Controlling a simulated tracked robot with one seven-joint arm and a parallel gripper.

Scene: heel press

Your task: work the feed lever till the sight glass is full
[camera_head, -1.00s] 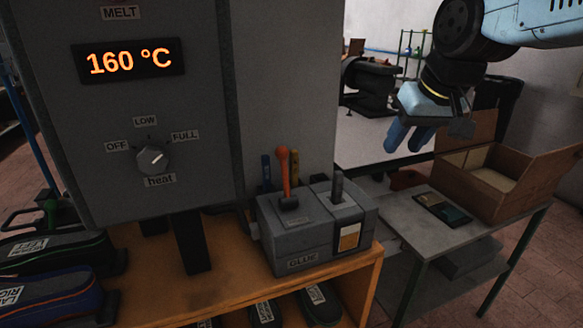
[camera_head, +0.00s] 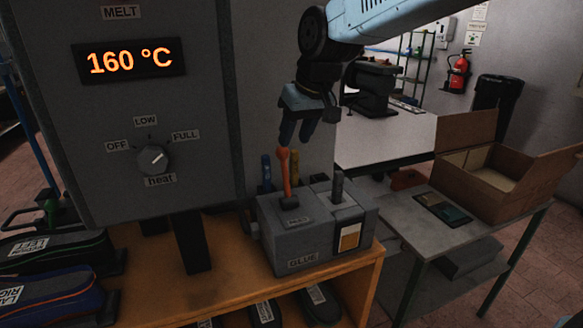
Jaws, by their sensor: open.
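The feed lever (camera_head: 285,175) is an orange handle with a rounded knob, standing nearly upright on the grey glue box (camera_head: 285,240). The sight glass (camera_head: 349,238) is a small window on the front of the box; it shows amber in its lower part and a pale band above. Whether the fingertips touch the knob I cannot tell.
A grey press cabinet (camera_head: 215,100) reading 160 °C stands close on the left. A dark post (camera_head: 339,187) rises from the box's right side. Shoes (camera_head: 50,295) lie at lower left. A side table (camera_head: 420,255) with an open cardboard box (camera_head: 497,178) is on the right.

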